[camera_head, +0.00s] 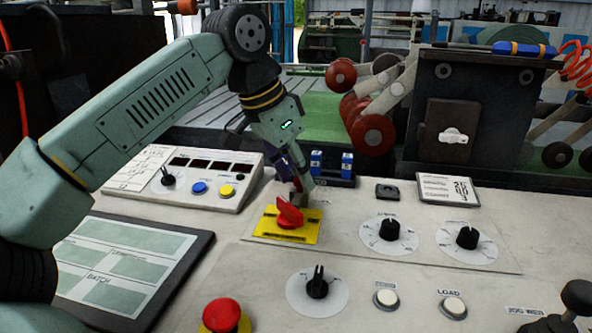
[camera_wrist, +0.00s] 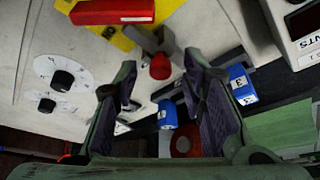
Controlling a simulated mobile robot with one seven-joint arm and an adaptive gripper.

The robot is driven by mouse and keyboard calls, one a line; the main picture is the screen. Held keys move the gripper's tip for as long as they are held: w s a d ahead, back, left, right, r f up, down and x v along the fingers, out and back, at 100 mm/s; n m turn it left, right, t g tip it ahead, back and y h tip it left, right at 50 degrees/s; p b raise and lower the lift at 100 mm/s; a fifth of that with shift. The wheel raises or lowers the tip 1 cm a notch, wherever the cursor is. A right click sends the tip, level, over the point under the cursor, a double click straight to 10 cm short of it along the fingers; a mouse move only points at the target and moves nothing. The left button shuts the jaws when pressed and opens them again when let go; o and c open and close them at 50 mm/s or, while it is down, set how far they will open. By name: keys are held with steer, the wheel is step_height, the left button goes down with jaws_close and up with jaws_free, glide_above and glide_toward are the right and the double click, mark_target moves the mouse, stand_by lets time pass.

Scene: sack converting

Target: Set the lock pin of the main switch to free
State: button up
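The main switch is a red rotary handle (camera_head: 290,213) on a yellow plate (camera_head: 268,231). In the wrist view the red handle (camera_wrist: 112,12) and yellow plate (camera_wrist: 118,38) lie at the top. A lock pin with a round red knob (camera_wrist: 160,67) sticks out from a grey block (camera_wrist: 168,42) at the plate's edge. My gripper (camera_head: 299,190) is low over the panel, just behind the switch. In the wrist view my gripper (camera_wrist: 160,85) is open, with the red knob between and slightly beyond the fingertips, apparently not touched. The pin is mostly hidden in the head view.
Two blue numbered blocks, left (camera_head: 317,162) and right (camera_head: 346,165), stand close behind my gripper. Black dials, left (camera_head: 390,230) and right (camera_head: 466,237), lie to the right. A grey control box (camera_head: 200,180) stands left. A red mushroom button (camera_head: 221,315) is in front.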

steer(key=shift+f, duration=0.1)
steer(key=shift+c, duration=0.5)
jaws_close()
stand_by(0.3)
